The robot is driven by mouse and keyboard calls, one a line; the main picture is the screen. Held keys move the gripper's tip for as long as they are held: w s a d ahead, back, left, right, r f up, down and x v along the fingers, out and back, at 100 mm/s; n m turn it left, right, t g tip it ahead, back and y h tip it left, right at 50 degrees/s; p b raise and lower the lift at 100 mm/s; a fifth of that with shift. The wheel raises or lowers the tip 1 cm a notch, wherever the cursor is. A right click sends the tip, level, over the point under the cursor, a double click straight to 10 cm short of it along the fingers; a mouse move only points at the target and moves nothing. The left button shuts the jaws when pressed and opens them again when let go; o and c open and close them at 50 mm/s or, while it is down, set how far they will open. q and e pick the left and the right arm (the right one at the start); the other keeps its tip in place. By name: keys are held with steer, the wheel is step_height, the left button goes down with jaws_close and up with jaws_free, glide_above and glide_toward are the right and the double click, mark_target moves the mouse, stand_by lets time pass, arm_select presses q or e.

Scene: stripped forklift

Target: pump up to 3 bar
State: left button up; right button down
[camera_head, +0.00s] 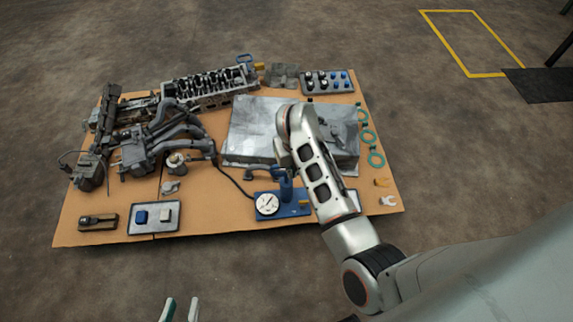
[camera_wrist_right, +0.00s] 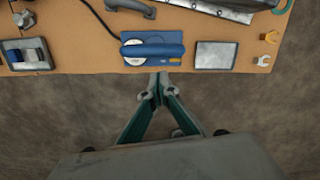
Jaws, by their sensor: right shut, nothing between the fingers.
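The blue pump (camera_head: 292,209) stands at the front edge of the cardboard-coloured mat, with a round white gauge (camera_head: 267,204). The gauge's reading is too small to tell. In the right wrist view the pump's blue handle bar (camera_wrist_right: 153,50) lies across the dial. A black hose (camera_head: 231,180) runs from the pump toward the engine parts. My right gripper (camera_wrist_right: 159,84) is shut and empty, its tips just below the pump in that view. In the head view my right arm hides the right gripper. My left gripper (camera_head: 180,309) is open and empty at the bottom edge.
The mat (camera_head: 215,229) holds a metal cover (camera_head: 250,124), engine parts (camera_head: 150,137), green rings (camera_head: 376,159) and a tray with blue and white blocks (camera_head: 155,217). An empty grey tray (camera_wrist_right: 215,55) lies right of the pump. The floor in front is clear.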

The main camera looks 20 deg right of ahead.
arm_select(q)
steer(key=shift+s+f, duration=0.15)
steer(key=shift+f, duration=0.3)
arm_select(e)
steer(key=shift+s+a+r, duration=0.2)
steer(key=shift+s+r, duration=0.1)
steer(key=shift+r, duration=0.4)
steer(key=shift+s+a+r, duration=0.2)
steer(key=shift+s+r, duration=0.05)
steer(key=shift+r, duration=0.4)
arm_select(q)
steer(key=shift+r, duration=0.4)
arm_select(e)
steer(key=shift+w+r, duration=0.1)
arm_select(q)
steer(key=shift+w, duration=0.2)
arm_select(e)
steer(key=shift+w+r, duration=0.15)
